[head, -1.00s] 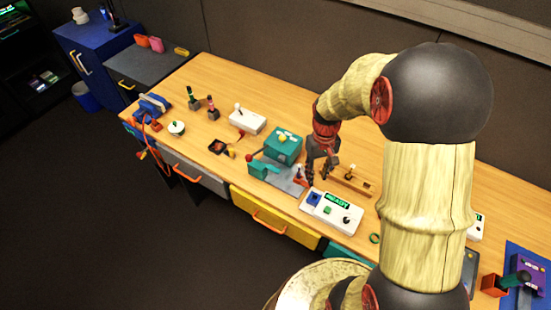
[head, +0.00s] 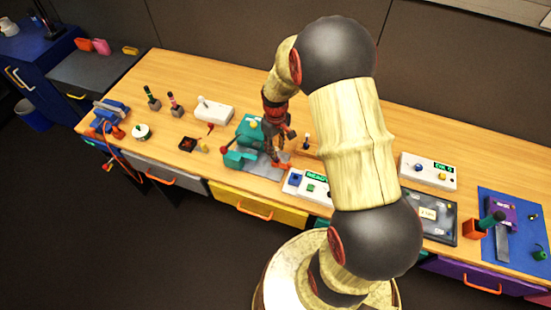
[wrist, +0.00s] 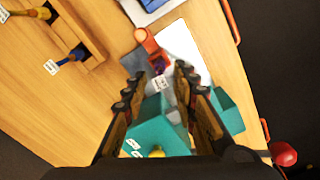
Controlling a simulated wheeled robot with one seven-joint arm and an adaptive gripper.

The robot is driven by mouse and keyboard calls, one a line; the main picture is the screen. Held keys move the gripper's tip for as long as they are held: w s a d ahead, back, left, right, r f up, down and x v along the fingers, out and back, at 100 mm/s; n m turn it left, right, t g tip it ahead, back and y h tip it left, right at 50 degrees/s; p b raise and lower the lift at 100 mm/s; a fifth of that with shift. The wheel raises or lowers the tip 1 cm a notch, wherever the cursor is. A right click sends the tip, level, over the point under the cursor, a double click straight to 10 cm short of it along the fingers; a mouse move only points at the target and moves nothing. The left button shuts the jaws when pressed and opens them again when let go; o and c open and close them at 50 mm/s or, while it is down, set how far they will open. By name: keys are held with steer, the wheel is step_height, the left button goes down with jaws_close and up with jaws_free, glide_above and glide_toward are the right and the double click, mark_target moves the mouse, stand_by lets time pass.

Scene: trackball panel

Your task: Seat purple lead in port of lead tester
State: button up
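In the wrist view a small purple piece (wrist: 157,66), likely the purple lead, shows beside an orange-red part (wrist: 147,40), with a white tag below it. Both lie just beyond and between the fingertips of my gripper (wrist: 160,76), whose fingers stand apart. I see no finger contact with the purple piece. In the head view my gripper (head: 275,146) is above the grey plate of the teal device, with an orange-red part (head: 282,164) just below it. A white box with a green display and blue block (head: 310,187), possibly the lead tester, is partly hidden by my arm.
The teal device (wrist: 151,132) is close under my fingers. A wooden rack (wrist: 92,42) holds a yellow lead (wrist: 35,13) and a blue lead (wrist: 70,54), both tagged. Another white box (head: 428,171) stands farther right.

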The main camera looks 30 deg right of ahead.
step_height(320, 180, down, 2)
steer(key=shift+c, duration=0.4)
jaws_close()
